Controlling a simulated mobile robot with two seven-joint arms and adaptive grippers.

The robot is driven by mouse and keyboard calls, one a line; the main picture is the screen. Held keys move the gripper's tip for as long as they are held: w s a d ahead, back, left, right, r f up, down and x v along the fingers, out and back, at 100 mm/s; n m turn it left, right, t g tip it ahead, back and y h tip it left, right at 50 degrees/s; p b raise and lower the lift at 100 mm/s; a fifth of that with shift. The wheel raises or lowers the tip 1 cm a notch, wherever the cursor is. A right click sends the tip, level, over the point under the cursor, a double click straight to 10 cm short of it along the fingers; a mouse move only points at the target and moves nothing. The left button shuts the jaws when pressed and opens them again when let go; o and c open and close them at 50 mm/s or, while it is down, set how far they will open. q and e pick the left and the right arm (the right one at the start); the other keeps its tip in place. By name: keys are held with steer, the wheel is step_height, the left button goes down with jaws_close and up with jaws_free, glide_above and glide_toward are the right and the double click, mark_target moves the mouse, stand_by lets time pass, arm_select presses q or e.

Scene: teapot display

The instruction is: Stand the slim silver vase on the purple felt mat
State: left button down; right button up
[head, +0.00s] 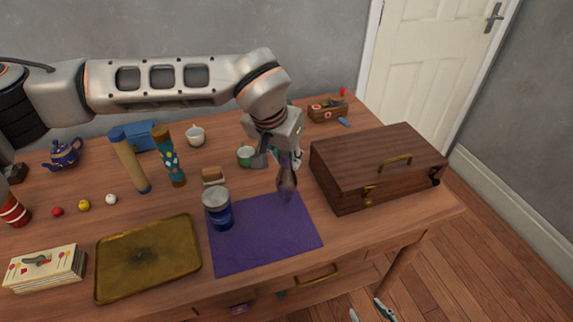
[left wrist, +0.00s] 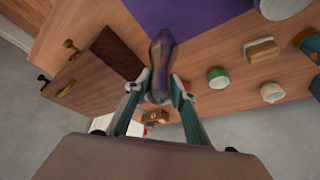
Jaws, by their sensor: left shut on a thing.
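The slim silver vase (head: 287,187) is held roughly upright at the back right edge of the purple felt mat (head: 262,242). My left gripper (head: 285,158) is shut on its upper part. In the left wrist view the vase (left wrist: 163,50) sits between the fingers (left wrist: 160,88), its far end overlapping the mat (left wrist: 205,12). I cannot tell whether its base touches the mat. My right gripper (head: 369,311) shows only its fingertips at the bottom edge, apart and empty, beyond the table's front.
A blue jar with a grey lid (head: 218,208) stands on the mat's back left corner. A wooden case (head: 375,165) is close on the right. A brass tray (head: 148,258) lies to the left. A green-sided tin (head: 245,156) and small wooden block (head: 212,175) are behind. The mat's middle and front are clear.

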arm_select(q)
steer(key=shift+f, duration=1.2)
arm_select(e)
steer(key=shift+s+f, duration=0.15)
steer(key=shift+f, duration=0.1)
arm_select(q)
steer(key=shift+f, duration=0.1)
steer(key=c, duration=1.7)
jaws_free()
steer(key=shift+f, duration=0.1)
steer(key=shift+r, duration=0.4)
steer(key=p+v, duration=0.1)
steer(key=v, duration=1)
steer(key=shift+s+r, duration=0.2)
arm_select(e)
steer(key=shift+s+a+r, duration=0.2)
steer(key=shift+s+r, duration=0.1)
steer(key=shift+r, duration=0.05)
arm_select(q)
steer(key=shift+a, duration=0.1)
arm_select(e)
steer(key=shift+w+r, duration=0.1)
steer(key=shift+w, duration=0.15)
